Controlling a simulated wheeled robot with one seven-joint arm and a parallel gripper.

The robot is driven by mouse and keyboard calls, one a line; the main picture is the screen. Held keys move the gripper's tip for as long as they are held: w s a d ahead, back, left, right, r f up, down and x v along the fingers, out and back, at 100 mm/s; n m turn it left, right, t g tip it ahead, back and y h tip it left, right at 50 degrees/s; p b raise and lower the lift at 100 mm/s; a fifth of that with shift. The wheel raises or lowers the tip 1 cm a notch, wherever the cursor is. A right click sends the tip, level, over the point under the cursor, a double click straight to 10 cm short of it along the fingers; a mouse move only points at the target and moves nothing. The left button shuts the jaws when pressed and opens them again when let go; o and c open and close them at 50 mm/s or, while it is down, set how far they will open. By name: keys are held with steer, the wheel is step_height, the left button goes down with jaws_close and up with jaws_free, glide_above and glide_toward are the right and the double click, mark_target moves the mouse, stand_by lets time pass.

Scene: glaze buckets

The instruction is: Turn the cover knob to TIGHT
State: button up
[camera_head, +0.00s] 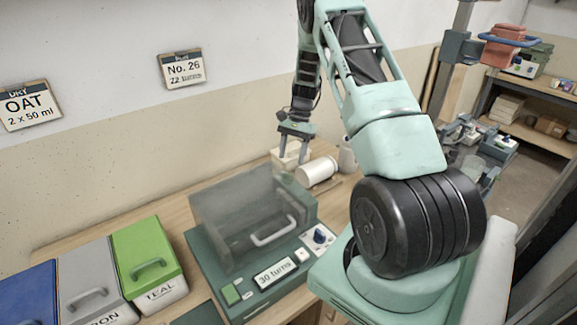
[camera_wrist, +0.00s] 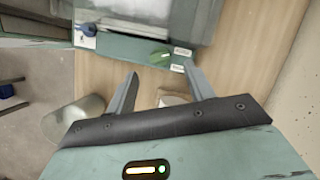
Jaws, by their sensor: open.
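A dark green machine (camera_head: 205,262) with a clear cover (camera_head: 235,215) and a pale handle stands on the wooden bench. A blue knob (camera_head: 320,236) on a white plate sits on its front panel; it also shows in the wrist view (camera_wrist: 88,29). A green knob-like part (camera_wrist: 160,57) with small white labels is on the machine's side, between my fingertips in the picture. The labels are too small to read, so I cannot tell which is the cover knob or its setting. My gripper (camera_head: 294,150) is open and empty, beyond the machine; its fingers show in the wrist view (camera_wrist: 160,70).
A white cylinder (camera_head: 318,170) and a pale block (camera_head: 284,160) are near my gripper. Blue, grey (camera_head: 85,275) and green (camera_head: 147,255) lidded bins stand at left. A panel reads "30 turns" (camera_head: 275,273). The wall is behind the bench.

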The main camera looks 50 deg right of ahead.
steer(key=p+x, duration=0.1)
steer(key=x, duration=0.5)
steer(key=shift+c, duration=0.3)
steer(key=c, duration=0.9)
